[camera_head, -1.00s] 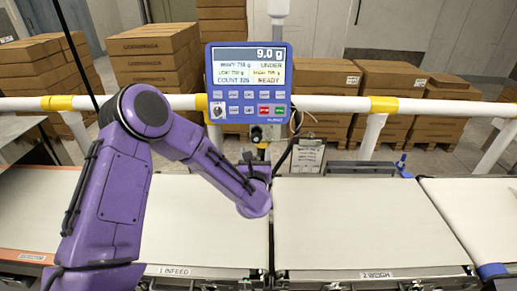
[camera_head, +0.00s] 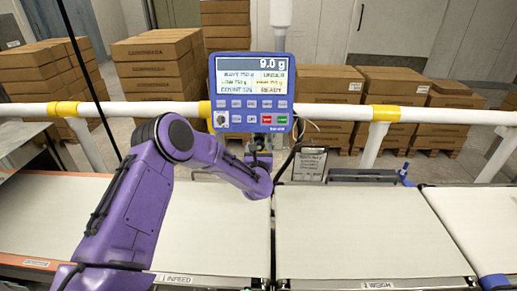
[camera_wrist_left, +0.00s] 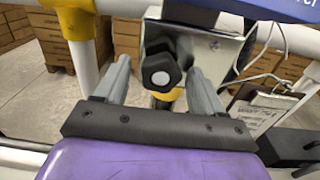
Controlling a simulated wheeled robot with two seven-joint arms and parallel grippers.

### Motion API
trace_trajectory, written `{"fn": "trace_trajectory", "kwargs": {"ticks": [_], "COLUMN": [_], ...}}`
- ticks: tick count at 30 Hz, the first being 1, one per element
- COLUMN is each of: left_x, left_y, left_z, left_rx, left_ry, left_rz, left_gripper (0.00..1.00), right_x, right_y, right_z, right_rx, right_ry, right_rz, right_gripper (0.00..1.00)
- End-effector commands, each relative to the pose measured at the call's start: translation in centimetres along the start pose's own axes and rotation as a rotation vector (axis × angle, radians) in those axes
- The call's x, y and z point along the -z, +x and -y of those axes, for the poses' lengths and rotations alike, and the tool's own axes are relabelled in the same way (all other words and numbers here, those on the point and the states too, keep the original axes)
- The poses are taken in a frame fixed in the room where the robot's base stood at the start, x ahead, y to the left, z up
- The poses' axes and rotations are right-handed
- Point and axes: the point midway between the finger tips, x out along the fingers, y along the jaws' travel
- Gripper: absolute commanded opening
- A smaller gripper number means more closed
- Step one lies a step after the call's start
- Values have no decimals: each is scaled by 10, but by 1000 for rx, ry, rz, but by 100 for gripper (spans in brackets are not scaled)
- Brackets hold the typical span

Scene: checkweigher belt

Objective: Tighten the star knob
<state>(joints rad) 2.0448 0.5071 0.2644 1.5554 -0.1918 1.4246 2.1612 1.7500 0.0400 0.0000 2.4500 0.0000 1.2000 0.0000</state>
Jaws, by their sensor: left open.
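The black star knob (camera_wrist_left: 161,72) with a pale round centre sits on a metal bracket (camera_wrist_left: 215,50) under the display unit, in the left wrist view. My left gripper (camera_wrist_left: 159,67) is open, with one grey finger on each side of the knob. Gaps show between the fingers and the knob, so it is not gripped. In the head view my left gripper (camera_head: 259,156) is just below the display unit (camera_head: 251,93), at the end of the purple arm. The knob cannot be made out clearly there. My right gripper is in neither view.
A white rail (camera_head: 340,112) with yellow collars runs behind the belts. The infeed belt (camera_head: 210,235) and weigh belt (camera_head: 360,230) are empty. A clipboard (camera_wrist_left: 258,112) hangs right of the bracket, near loose cables. Stacked cartons (camera_head: 160,65) stand behind the rail.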

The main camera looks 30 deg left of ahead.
Motion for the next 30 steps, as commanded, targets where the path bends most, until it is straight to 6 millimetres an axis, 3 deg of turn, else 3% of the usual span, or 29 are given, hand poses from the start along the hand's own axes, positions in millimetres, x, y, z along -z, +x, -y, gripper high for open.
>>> {"fn": "trace_trajectory", "kwargs": {"ticks": [2, 7, 19, 30], "left_x": [0, 0, 2, 3], "left_y": [0, 0, -1, -1], "left_z": [0, 0, 0, 0], "left_rx": [0, 0, 1, 1], "left_ry": [0, 0, 55, 333], "left_rz": [0, 0, 0, 1], "left_gripper": [69, 14, 14, 14], "right_x": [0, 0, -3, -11], "right_y": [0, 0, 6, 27], "right_z": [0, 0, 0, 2], "right_rx": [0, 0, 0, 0], "right_ry": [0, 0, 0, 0], "right_rz": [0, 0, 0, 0], "right_gripper": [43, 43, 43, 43]}}
